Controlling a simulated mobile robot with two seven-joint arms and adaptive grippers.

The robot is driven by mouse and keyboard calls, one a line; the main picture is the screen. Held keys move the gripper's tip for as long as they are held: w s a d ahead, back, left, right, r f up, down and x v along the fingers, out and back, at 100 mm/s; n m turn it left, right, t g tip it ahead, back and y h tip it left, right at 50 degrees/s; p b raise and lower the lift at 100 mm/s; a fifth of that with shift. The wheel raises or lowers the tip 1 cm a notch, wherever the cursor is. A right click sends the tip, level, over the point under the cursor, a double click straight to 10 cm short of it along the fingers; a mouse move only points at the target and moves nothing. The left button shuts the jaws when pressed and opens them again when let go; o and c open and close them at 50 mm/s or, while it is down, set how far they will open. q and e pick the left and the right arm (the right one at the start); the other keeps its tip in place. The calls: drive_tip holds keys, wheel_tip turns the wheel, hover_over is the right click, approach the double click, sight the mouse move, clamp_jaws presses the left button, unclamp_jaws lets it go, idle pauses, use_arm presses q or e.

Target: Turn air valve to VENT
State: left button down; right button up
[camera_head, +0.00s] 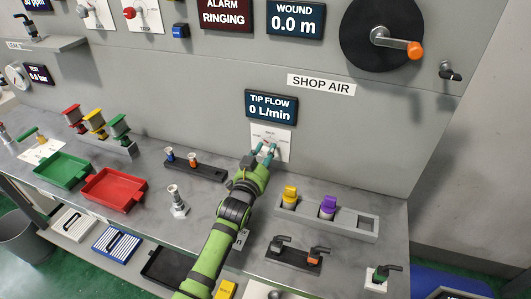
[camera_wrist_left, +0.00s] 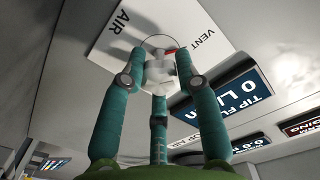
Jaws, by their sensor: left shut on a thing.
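The air valve's white plate (camera_head: 284,146) is on the grey wall panel, below the TIP FLOW display, which reads 0 L/min (camera_head: 271,106). In the left wrist view the plate (camera_wrist_left: 125,48) carries the words AIR and VENT. The valve's pale knob (camera_wrist_left: 160,72) sits at its centre, with a red mark (camera_wrist_left: 170,51) on the side toward VENT. My left gripper (camera_head: 263,149) is at the plate, its teal fingers closed around the knob, also in the left wrist view (camera_wrist_left: 164,82). The fingers hide part of the knob. My right gripper is not in view.
A grey holder (camera_head: 358,226) with yellow and purple pieces stands right of my left arm. A dark rack (camera_head: 208,173) and a metal fitting (camera_head: 177,202) stand to its left. Red (camera_head: 112,206) and green (camera_head: 43,169) trays lie further left. A crank wheel (camera_head: 363,35) is up right.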

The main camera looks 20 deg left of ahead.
use_arm(q)
drive_tip(key=shift+f, duration=0.15)
drive_tip(key=c, duration=0.9)
unclamp_jaws()
drive_tip(key=shift+a, duration=0.1)
drive_tip(key=shift+s, duration=0.15)
drive_tip(key=shift+s, duration=0.3)
drive_tip(key=s, duration=1.1)
drive_tip(key=shift+s+a, duration=0.1)
drive_tip(key=shift+a, duration=0.1)
